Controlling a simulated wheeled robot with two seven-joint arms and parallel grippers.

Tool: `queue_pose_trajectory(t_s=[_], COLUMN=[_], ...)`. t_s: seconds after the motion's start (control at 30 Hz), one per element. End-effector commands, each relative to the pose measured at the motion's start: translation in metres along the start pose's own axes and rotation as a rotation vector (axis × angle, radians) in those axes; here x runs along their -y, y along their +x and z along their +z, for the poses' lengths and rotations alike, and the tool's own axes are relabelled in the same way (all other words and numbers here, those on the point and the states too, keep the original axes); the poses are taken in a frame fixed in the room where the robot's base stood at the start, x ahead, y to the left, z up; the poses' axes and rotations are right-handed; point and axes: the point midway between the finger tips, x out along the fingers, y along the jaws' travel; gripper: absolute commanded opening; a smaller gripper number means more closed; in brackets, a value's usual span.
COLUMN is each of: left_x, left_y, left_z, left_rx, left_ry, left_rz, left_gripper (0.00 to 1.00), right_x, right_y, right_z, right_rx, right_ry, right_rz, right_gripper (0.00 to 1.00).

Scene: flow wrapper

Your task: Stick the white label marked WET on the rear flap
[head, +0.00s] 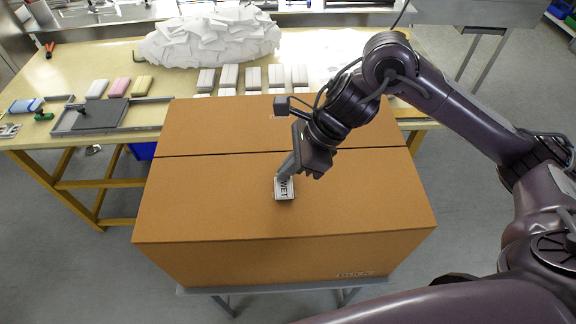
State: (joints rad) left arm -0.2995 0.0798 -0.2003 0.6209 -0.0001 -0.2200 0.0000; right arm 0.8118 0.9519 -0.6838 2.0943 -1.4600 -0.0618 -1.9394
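The white label marked WET (284,190) shows over the top of a large closed brown cardboard box (220,200), on the near side of the seam across its top. My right gripper (285,174) reaches down from the upper right, with its fingertips at the label's far edge. The fingers look closed on that edge and partly hide it. I cannot tell whether the label touches the cardboard. The far flap (215,125) lies flat beyond the seam, partly hidden by my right arm. My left gripper is out of view.
The box rests on a grey stand (270,289). Behind it, a wooden table (60,75) holds a heap of white packets (215,38), rows of small blocks (253,78), and a dark tray-like plate (100,115). The left part of the box top is clear.

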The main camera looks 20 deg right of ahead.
Motion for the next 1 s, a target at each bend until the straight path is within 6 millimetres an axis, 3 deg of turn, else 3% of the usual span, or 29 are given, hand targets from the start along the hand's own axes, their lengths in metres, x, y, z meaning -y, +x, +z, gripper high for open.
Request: queue_pose_trajectory(t_s=[1.0], left_x=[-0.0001], left_y=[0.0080], left_z=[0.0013], left_rx=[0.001], left_ry=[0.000], left_rz=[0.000], left_gripper=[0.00], right_x=[0.0000], right_y=[0.0038], right_z=[-0.0024], right_rx=[0.000], right_ry=[0.000], right_rz=[0.000], right_gripper=[0.00])
